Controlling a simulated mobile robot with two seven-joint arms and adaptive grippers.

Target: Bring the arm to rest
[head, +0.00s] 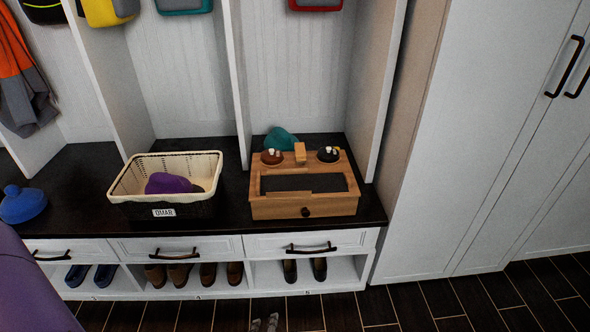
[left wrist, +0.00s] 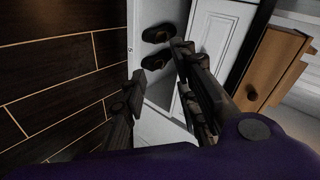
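My left gripper (left wrist: 158,62) is open in the left wrist view. Its dark fingers are spread apart with nothing held between them. Beyond the fingers are the shoe cubby and a pair of dark shoes (left wrist: 157,46). A purple part of my left arm (head: 35,285) fills the lower left corner of the head view. Two small grey tips show at the bottom edge of the head view; I cannot tell for certain that they are fingertips. My right gripper is not in view.
A wooden box (head: 305,207) with a drawer knob and a cream-rimmed basket (head: 125,185) holding a purple item stand on the dark bench top (head: 232,200). A blue item (head: 22,205) lies left. Tall white cabinets (head: 480,150) stand right. The floor in front is clear.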

